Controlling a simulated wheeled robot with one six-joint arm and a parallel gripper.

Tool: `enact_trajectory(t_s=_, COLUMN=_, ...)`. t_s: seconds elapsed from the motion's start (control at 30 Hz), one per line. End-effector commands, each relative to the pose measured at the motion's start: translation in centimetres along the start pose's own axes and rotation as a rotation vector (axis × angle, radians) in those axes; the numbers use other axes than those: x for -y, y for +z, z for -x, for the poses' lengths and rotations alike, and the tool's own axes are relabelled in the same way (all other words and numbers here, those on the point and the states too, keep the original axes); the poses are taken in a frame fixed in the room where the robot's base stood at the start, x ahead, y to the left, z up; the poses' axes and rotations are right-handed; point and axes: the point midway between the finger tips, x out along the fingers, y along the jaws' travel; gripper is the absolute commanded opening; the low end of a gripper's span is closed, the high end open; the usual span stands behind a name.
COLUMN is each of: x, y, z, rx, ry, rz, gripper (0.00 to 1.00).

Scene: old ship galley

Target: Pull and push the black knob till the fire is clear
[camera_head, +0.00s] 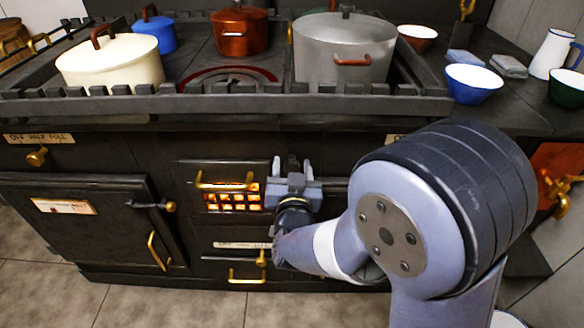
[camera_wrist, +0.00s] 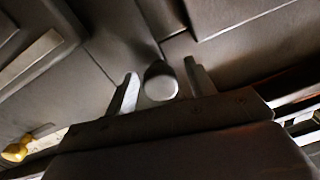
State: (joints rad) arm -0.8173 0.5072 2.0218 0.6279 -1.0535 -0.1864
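My gripper (camera_head: 293,170) is at the stove front, just right of the fire grate. In the wrist view, my gripper (camera_wrist: 161,86) has its fingers apart, one on each side of a dark round knob with a pale, shiny end (camera_wrist: 161,88). Narrow gaps seem to show on both sides of the knob, so I see no clear grip. In the head view the knob is mostly hidden by my gripper. The fire (camera_head: 232,199) glows bright orange behind the barred grate, under a brass handle (camera_head: 226,184).
The left oven door (camera_head: 80,225) has a dark latch with a round end (camera_head: 170,206). A brass drawer handle (camera_head: 246,277) is below the grate. Above, a railed stovetop holds a cream pot (camera_head: 110,62), a red pot (camera_head: 240,32) and a grey pot (camera_head: 342,48).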

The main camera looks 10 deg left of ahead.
Motion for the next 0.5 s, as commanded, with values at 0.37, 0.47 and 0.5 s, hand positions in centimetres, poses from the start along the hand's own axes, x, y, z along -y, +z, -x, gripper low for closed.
enact_trajectory(t_s=0.37, x=0.01, y=0.0, z=0.04, rx=0.0, ry=0.0, rz=0.0, gripper=0.2)
enact_trajectory(t_s=0.47, x=0.01, y=0.0, z=0.04, rx=0.0, ry=0.0, rz=0.0, gripper=0.12)
enact_trajectory(t_s=0.5, x=0.01, y=0.0, z=0.04, rx=0.0, ry=0.0, rz=0.0, gripper=0.09)
